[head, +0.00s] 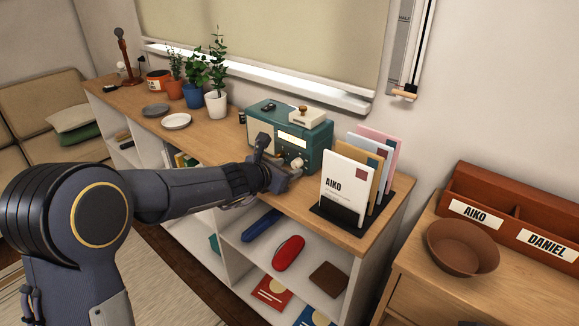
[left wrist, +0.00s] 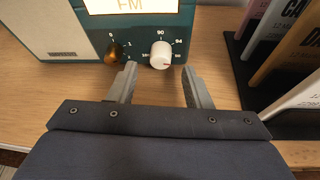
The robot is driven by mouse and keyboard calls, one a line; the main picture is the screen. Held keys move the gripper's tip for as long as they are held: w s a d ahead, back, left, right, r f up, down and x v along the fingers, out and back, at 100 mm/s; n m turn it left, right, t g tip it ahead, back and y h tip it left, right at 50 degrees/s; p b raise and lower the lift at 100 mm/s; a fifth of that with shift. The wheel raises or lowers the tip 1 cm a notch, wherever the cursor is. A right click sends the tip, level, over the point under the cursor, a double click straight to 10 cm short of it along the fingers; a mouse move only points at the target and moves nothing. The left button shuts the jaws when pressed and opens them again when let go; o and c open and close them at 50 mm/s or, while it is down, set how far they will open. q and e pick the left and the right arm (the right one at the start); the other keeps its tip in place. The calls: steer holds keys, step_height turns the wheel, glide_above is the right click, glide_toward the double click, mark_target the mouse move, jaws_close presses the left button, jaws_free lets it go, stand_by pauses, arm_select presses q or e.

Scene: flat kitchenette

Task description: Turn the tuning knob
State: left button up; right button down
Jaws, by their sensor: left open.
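The teal radio (head: 318,152) stands on the wooden shelf top, with a lit FM dial. In the left wrist view, its front (left wrist: 185,17) carries a white tuning knob (left wrist: 161,54) with a red mark at its lower right and numbers around it. A brown-orange knob (left wrist: 115,51) sits to its left. My left gripper (left wrist: 159,73) is open and empty, its fingertips just short of the white knob, one to each side in the picture. In the head view, the gripper (head: 287,178) is at the radio's front and partly covers it. My right gripper does not show.
A card rack (head: 335,213) with upright envelopes stands right of the radio. Potted plants (head: 216,104) and two small plates (head: 176,121) are on the left. A brown bowl (head: 463,248) sits on the right cabinet. The shelf top directly before the radio is clear.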

arm_select(q)
steer(key=shift+x, duration=1)
steer(key=shift+c, duration=0.3)
jaws_close()
steer(key=shift+b, duration=0.3)
steer(key=m+b, duration=0.1)
steer(key=b, duration=0.3)
steer(key=m+t+y+b, duration=0.1)
steer(key=b, duration=0.3)
steer(key=m+t+b, duration=0.1)
steer(key=b, duration=0.3)
steer(key=shift+s+f+m+y, duration=0.15)
steer(key=shift+f+m+y, duration=0.15)
steer(key=shift+y, duration=0.1)
steer(key=shift+d+r+m+t+b, duration=0.25)
steer(key=shift+m+b, duration=0.35)
steer(key=shift+b, duration=0.3)
steer(key=shift+a, duration=0.1)
